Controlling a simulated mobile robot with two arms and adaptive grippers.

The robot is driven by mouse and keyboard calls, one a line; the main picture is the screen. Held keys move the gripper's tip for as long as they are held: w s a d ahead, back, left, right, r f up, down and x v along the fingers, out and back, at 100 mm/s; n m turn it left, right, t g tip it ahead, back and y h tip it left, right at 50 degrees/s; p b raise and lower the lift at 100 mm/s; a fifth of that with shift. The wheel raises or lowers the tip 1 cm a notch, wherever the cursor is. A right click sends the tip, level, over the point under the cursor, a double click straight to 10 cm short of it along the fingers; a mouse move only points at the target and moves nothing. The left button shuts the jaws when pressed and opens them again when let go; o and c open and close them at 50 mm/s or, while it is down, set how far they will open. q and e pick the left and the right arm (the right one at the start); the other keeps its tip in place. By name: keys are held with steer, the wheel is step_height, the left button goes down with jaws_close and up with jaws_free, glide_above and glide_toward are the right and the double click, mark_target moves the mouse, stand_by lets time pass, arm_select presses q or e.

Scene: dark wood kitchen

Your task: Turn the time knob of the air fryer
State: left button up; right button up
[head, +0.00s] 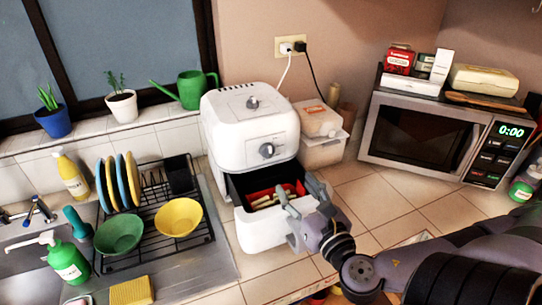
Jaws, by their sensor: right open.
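The white air fryer (228,135) stands on the tiled counter in the middle of the head view. One grey knob (253,102) is on its top and another grey knob (267,151) is on its upper front. I cannot read which is the time knob. The drawer (262,229) is pulled out, with a red inside and several pale pieces of food in it. My right gripper (303,203) is open and empty at the right side of the drawer, below and to the right of the front knob, apart from both knobs. It hides part of the drawer's right side. My left gripper is not in view.
A microwave (418,138) with boxes on top stands at the right. Stacked containers (322,146) sit close to the fryer's right side. A dish rack (150,187) with plates and bowls and the sink are at the left. Tiles between drawer and microwave are clear.

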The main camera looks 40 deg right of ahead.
mark_target(270, 152)
steer(key=b+x, duration=0.1)
steer(key=x, duration=0.1)
steer(key=f+b+x, duration=0.1)
steer(key=x, duration=0.4)
steer(key=b+x, duration=0.1)
steer(key=x, duration=0.2)
steer(key=r+b+x, duration=0.1)
steer(key=x, duration=0.3)
steer(key=shift+d, duration=0.1)
steer(key=shift+w+d+f, duration=0.1)
steer(key=shift+w, duration=0.4)
steer(key=shift+f, duration=0.1)
steer(key=c, duration=1.1)
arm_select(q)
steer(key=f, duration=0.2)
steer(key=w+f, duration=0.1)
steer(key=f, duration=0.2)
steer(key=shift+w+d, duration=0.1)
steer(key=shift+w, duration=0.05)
arm_select(e)
steer(key=shift+o, duration=0.2)
